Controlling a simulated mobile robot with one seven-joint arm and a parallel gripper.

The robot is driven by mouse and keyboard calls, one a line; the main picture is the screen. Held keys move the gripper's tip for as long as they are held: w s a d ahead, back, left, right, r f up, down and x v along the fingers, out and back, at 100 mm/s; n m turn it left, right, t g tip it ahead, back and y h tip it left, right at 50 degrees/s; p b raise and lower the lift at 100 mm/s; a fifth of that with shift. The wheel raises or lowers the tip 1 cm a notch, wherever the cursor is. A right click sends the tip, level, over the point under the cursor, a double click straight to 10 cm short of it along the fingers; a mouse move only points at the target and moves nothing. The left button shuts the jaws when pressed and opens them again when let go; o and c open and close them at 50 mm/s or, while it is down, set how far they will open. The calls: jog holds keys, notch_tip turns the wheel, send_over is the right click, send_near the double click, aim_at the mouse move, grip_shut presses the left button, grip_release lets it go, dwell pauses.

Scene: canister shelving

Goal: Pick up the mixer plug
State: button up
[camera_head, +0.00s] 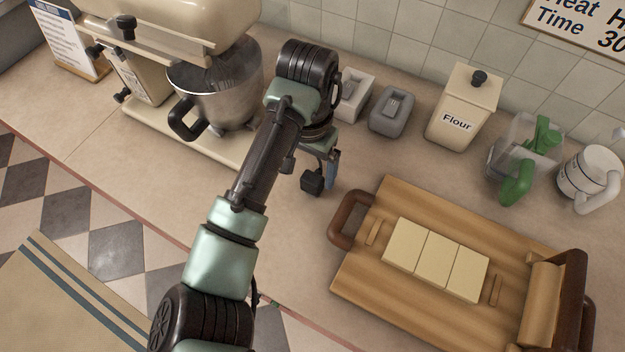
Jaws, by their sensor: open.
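My gripper (324,180) points down over the counter, right of the stand mixer and left of the wooden board. It is open. A small dark block (312,182) shows at its lower left, close to or touching the counter. I cannot tell whether this block is the mixer plug or part of my gripper. The cream stand mixer (165,22) with its steel bowl (225,97) stands at the upper left. No cord can be made out, and my arm hides part of the counter beside the mixer.
A white block (350,108) and a grey block (390,122), each with a recess, sit behind my gripper. The flour canister (455,125), a clear-and-green container (516,180) and a white jug (590,172) stand right. A wooden board (375,270) bears pale slabs. Bare counter lies around my gripper.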

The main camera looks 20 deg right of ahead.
aim_at(312, 177)
jog(key=shift+w+d+f+p, duration=0.1)
jog(key=shift+d+f+p, duration=0.2)
jog(key=shift+f, duration=1.5)
jog(key=shift+w+d+f+p, duration=0.1)
jog(key=shift+f+p, duration=0.25)
jog(key=shift+f, duration=1.4)
jog(key=shift+r, duration=0.1)
grip_shut()
